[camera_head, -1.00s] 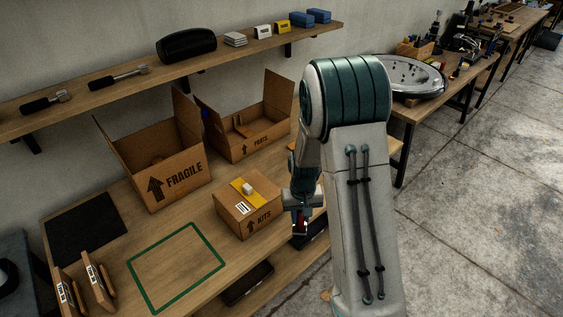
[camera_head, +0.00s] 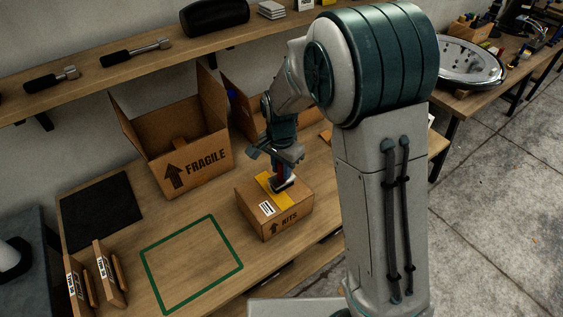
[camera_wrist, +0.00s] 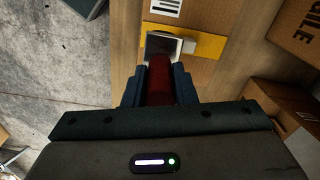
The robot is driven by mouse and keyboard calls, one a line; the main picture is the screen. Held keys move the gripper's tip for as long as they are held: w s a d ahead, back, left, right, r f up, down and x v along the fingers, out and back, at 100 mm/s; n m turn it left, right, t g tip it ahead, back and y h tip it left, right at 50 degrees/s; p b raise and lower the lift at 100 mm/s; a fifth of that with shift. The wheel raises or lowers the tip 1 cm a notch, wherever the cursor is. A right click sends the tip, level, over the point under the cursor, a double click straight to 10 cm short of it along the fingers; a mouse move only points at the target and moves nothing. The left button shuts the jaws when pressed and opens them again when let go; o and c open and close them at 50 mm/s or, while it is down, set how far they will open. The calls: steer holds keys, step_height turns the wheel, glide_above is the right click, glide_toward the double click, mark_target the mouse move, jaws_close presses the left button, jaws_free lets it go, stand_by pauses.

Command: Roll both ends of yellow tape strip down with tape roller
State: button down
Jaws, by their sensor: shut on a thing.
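The yellow tape strip (camera_head: 263,184) lies across the top of the KITS box (camera_head: 286,216). The strip also shows in the wrist view (camera_wrist: 208,45), partly covered by the tool's end. My gripper (camera_head: 277,156) is above the box, shut on the red handle of the tape roller (camera_wrist: 159,80). The roller (camera_head: 281,184) points down, its lower end at the tape; I cannot tell whether it touches. A pale, square-looking thing shows at the tool's tip in the wrist view; I cannot tell whether it is part of the roller or a separate white block.
The open FRAGILE box (camera_head: 195,172) stands left of the KITS box, and another open box (camera_head: 238,100) stands behind. A green outlined square (camera_head: 192,264) on the bench is empty.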

mark_target(282, 180)
steer(key=shift+s, duration=0.1)
steer(key=shift+f+b, duration=2.05)
steer(key=shift+f, duration=0.6)
steer(key=shift+f+b, duration=0.35)
steer(key=shift+f, duration=0.05)
steer(key=shift+s+d, duration=0.15)
steer(key=shift+s+d, duration=0.5)
steer(key=shift+s, duration=0.3)
step_height(282, 180, up, 6)
steer(key=p, duration=0.4)
